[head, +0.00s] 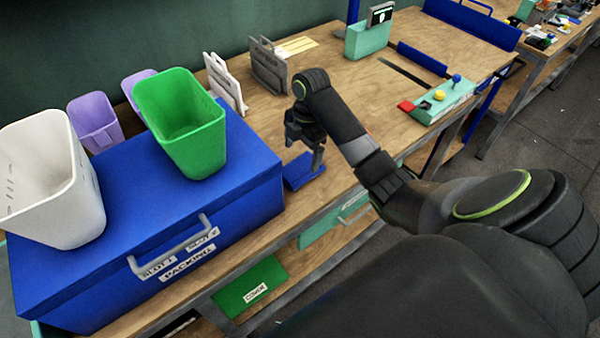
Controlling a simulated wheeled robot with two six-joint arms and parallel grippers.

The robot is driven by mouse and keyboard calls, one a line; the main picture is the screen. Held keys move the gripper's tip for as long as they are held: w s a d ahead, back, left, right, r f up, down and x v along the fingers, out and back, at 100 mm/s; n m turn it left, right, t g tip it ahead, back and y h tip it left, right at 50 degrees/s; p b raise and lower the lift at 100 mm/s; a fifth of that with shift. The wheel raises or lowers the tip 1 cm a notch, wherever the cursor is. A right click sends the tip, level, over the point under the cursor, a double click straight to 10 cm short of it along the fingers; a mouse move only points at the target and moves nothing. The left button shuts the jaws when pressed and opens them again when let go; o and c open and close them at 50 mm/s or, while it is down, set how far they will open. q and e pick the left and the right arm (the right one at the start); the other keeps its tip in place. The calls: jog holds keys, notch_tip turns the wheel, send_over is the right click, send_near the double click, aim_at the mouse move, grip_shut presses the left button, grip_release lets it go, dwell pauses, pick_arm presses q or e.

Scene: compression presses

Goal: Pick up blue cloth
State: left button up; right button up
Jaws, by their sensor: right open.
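A small blue cloth (299,174) lies on the wooden workbench just right of the big blue box. My right gripper (306,152) is over the cloth, pointing down, with its jaws open. One finger overlaps the cloth in the picture, and I cannot tell whether it touches. My left gripper is out of view.
Upright holders (268,66) stand behind the gripper. A teal control box (445,100) with buttons is at right. Bare benchtop lies between.

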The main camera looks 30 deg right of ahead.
aim_at(300, 167)
jog(key=shift+s+a+f, duration=0.1)
jog(key=shift+f, duration=0.3)
jog(key=f, duration=0.3)
jog(key=f+p, duration=0.1)
jog(key=shift+s+a+f, duration=0.15)
jog(key=shift+a+f, duration=0.05)
jog(key=shift+a, duration=0.05)
jog(key=c, duration=1.1)
jog(key=shift+r, duration=0.1)
notch_tip(300, 167, up, 5)
jog(key=shift+r, duration=0.1)
notch_tip(300, 167, up, 4)
jog(key=shift+f+p, duration=0.25)
jog(key=shift+p, duration=0.35)
jog(key=shift+r+p, duration=0.65)
